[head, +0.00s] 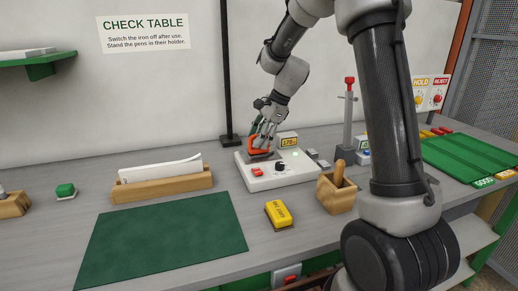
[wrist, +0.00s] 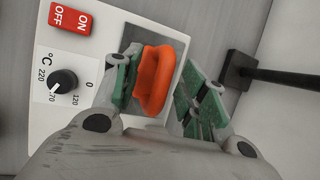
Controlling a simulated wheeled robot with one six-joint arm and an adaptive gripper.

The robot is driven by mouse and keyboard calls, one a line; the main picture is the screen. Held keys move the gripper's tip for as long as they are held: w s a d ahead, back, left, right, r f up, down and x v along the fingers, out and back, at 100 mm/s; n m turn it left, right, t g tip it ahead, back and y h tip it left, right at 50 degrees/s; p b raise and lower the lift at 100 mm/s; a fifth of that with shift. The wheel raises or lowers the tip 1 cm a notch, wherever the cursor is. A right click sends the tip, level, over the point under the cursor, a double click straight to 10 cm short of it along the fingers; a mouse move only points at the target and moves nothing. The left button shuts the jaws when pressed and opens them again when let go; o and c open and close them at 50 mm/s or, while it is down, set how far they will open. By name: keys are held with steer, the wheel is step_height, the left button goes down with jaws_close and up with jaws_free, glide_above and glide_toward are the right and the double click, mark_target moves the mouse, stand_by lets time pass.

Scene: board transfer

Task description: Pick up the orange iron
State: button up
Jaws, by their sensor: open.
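The orange iron (head: 257,143) sits on the back left of a white control unit (head: 262,180) on the grey table. In the wrist view the iron (wrist: 157,72) shows as a rounded orange handle over a grey plate. My gripper (wrist: 160,82) is open, with one green-padded finger on each side of the orange handle. The left finger looks close to the handle; the right finger stands apart from it. In the head view my gripper (head: 265,134) comes down from above, and its fingers partly hide the iron.
The unit has a dial (wrist: 62,82) and a red ON/OFF switch (wrist: 74,18). A black post (head: 227,80) rises behind left. A wooden holder (head: 337,197) and a yellow block (head: 279,213) are in front. A green mat (head: 160,235) lies clear at left.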

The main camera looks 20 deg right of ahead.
jaws_close()
steer(key=shift+r, duration=0.1)
stand_by(0.3)
